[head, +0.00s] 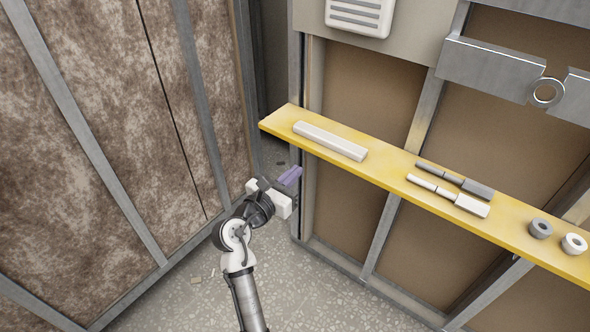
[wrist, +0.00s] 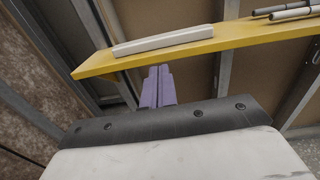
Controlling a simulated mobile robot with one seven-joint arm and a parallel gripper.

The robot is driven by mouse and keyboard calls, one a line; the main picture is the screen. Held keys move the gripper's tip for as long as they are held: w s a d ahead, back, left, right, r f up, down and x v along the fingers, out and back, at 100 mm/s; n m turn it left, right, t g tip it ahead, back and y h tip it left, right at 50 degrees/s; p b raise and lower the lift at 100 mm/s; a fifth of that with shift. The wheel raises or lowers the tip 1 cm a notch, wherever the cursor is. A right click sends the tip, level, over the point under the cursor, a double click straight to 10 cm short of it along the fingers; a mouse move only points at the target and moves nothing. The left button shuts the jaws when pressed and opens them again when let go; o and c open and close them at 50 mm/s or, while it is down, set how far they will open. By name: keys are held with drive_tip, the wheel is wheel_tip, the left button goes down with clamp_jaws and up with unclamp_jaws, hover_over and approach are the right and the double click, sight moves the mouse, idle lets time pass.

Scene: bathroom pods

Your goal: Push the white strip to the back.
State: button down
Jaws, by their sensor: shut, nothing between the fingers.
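The white strip (head: 330,141) is a long white bar lying on the left part of a yellow shelf (head: 385,178), roughly along its length. In the wrist view the strip (wrist: 165,42) lies on the shelf top, ahead of my gripper. My gripper (head: 291,176) has purple fingers and is shut and empty. It is in front of the shelf's left end, apart from the strip. In the wrist view the closed fingers (wrist: 158,85) point towards the shelf, their tips appearing just below its front edge.
Two tools with thin shafts (head: 455,188) lie on the shelf right of the strip. Two small rings, one grey (head: 540,229) and one white (head: 574,243), stand at the right end. A stud wall with brown panels (head: 368,98) is behind. A brown mottled wall (head: 110,100) is at left.

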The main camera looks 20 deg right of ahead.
sight(325, 143)
drive_tip(key=p+x, duration=0.1)
drive_tip(key=x, duration=1)
drive_tip(key=shift+w+d, duration=0.2)
drive_tip(key=shift+d, duration=0.1)
drive_tip(key=p+x, duration=0.2)
drive_tip(key=x, duration=0.1)
drive_tip(key=shift+w+d+r, duration=0.1)
drive_tip(key=shift+d+r, duration=0.05)
drive_tip(key=shift+w+d, duration=0.2)
drive_tip(key=shift+d, duration=0.05)
